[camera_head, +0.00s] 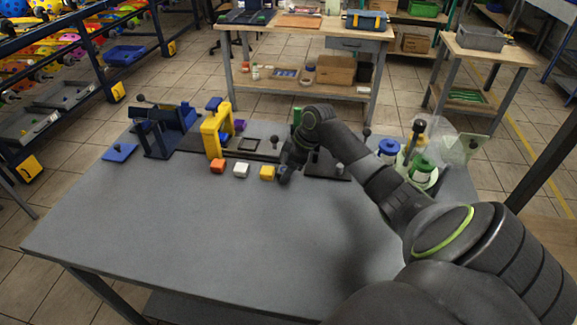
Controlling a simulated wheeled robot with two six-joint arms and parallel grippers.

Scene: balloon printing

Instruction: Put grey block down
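My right gripper (286,172) points down at the middle of the grey table (190,235), just right of a yellow block (266,173). Its fingers are dark and small, and I cannot tell whether they are open or shut. I cannot make out a grey block apart from the dark fingertips, so it may be hidden there. A white block (241,170) and an orange block (217,166) sit in a row left of the yellow one. My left gripper is not in view.
A yellow frame (212,134) and a dark blue fixture (163,132) stand behind the blocks at the left. Containers with blue (388,147) and green (422,166) tops stand at the right, near my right arm. The table's front left is clear.

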